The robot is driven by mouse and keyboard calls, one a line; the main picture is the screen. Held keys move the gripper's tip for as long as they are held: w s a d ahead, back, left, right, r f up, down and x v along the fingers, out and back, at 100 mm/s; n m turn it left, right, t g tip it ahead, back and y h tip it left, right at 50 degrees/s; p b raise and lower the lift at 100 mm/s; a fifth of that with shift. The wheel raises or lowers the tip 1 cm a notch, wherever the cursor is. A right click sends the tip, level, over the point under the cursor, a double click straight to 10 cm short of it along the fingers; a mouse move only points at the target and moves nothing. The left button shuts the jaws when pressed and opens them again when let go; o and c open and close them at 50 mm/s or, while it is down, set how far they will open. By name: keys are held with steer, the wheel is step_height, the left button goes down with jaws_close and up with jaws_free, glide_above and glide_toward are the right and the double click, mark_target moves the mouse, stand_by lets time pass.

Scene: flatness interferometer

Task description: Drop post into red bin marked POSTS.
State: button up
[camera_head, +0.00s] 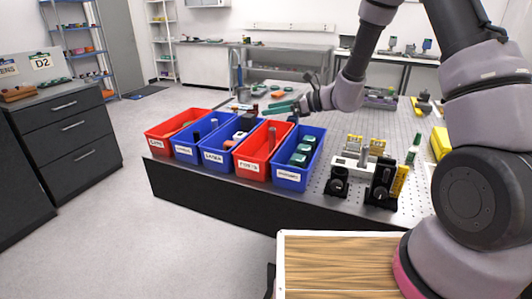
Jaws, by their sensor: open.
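The red bin (248,151) stands fourth from the left in a row of bins on the bench. The small text on its white label looks like POSTS but is hard to read. A grey, upright post (272,138) shows inside this bin, its top above the rim; its lower end is hidden.
A second red bin (163,137) and blue bins (296,176) flank it, close together, holding various parts. Mounts with black knobs (383,184) stand right of the bins on the perforated bench top (330,125). A wood-topped surface (335,262) lies in front.

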steer(key=v, duration=1.1)
steer(key=s+d+r+n+g+h, duration=0.35)
steer(key=s+r+n, duration=0.55)
steer(key=s+r, duration=0.3)
steer(key=s+d+r+n+t+h, duration=0.6)
steer(key=s+d+r+n+h, duration=0.1)
steer(key=s+d, duration=0.5)
steer(key=shift+d+r+n+t+h, duration=0.15)
steer(key=shift+d+n+t+h, duration=0.2)
steer(key=shift+d+n+h, duration=0.3)
